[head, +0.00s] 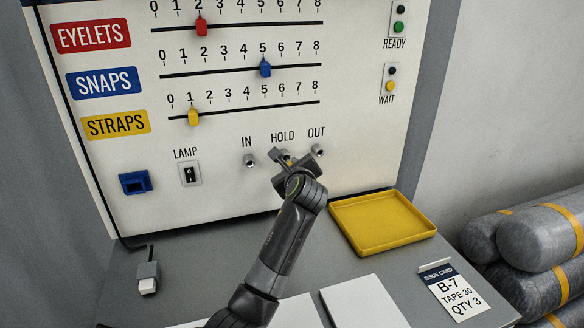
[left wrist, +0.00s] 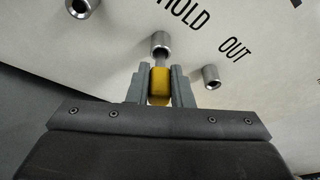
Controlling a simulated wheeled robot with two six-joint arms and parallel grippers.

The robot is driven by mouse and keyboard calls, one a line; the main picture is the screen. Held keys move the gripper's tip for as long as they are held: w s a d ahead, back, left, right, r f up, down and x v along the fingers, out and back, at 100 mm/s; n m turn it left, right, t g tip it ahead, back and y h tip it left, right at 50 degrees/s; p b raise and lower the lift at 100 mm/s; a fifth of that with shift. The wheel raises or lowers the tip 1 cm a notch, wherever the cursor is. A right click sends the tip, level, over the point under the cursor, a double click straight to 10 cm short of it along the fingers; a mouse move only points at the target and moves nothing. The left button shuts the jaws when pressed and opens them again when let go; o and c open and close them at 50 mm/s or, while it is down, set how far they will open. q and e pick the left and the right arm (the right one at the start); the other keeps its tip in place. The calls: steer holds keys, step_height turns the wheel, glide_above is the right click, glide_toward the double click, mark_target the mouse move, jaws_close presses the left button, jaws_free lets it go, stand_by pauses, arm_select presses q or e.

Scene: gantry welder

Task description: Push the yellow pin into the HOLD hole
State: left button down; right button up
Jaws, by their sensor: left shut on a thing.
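My left gripper (head: 284,158) is at the panel, just below the HOLD label. In the left wrist view the gripper (left wrist: 160,90) is shut on the yellow pin (left wrist: 160,82), with a finger on each side of it. The pin's grey shank points at the metal HOLD hole (left wrist: 161,42) and meets its mouth or lies just in front of it; I cannot tell how deep it is. The yellow part is outside the hole. In the head view the gripper mostly hides the pin and the HOLD hole. My right gripper is not in view.
The IN hole (head: 250,161) and OUT hole (head: 317,150) flank the gripper. A lamp switch (head: 190,174) is at left. On the bench are a yellow tray (head: 383,222), an issue card (head: 452,290) and a small grey-white block (head: 147,278). Grey rolls (head: 535,240) lie at right.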

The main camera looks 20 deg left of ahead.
arm_select(q)
steer(key=shift+w+a, duration=0.55)
steer(key=shift+w, duration=0.25)
steer(key=c, duration=1.2)
jaws_free()
steer(key=shift+p, duration=0.3)
